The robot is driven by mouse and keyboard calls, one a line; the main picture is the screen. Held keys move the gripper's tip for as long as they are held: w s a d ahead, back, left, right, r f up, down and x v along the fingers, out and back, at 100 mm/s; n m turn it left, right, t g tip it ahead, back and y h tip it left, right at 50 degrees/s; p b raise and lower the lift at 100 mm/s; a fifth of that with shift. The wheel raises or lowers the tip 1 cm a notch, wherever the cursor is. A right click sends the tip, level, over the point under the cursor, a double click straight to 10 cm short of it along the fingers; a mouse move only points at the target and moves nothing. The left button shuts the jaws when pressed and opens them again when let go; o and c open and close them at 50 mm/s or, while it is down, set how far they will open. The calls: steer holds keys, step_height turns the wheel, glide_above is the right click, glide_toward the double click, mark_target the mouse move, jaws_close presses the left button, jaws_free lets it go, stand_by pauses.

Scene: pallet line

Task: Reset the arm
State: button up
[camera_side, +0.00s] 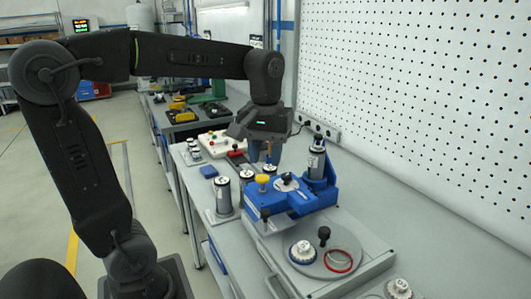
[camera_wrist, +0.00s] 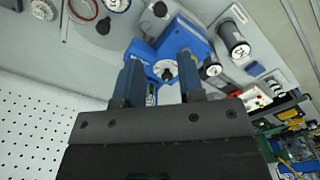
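My gripper (camera_side: 264,152) hangs from my arm above the bench, behind the blue fixture (camera_side: 302,199) in the side view. In the wrist view my gripper (camera_wrist: 158,62) has its two blue fingers well apart, with nothing visible held between them. The blue fixture (camera_wrist: 188,38) shows beyond the fingertips, with a round white-topped part (camera_wrist: 165,70) on it. The exact gap between fingers and fixture cannot be told.
A grey round plate (camera_side: 328,256) with a red ring (camera_side: 338,261) lies in front of the fixture. Several cylinders, one tall (camera_side: 223,196), stand left of it. A red-and-white control box (camera_side: 213,144) is farther back. A perforated white wall (camera_side: 430,90) bounds the right.

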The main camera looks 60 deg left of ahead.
stand_by(0.3)
steer(key=s+d+f+m+t, duration=0.4)
steer(key=s+d+m+t, duration=0.1)
steer(key=s+m, duration=0.4)
steer(key=shift+d+f+t, duration=0.3)
steer(key=shift+d, duration=0.35)
steer(key=shift+w, duration=0.1)
stand_by(1.0)
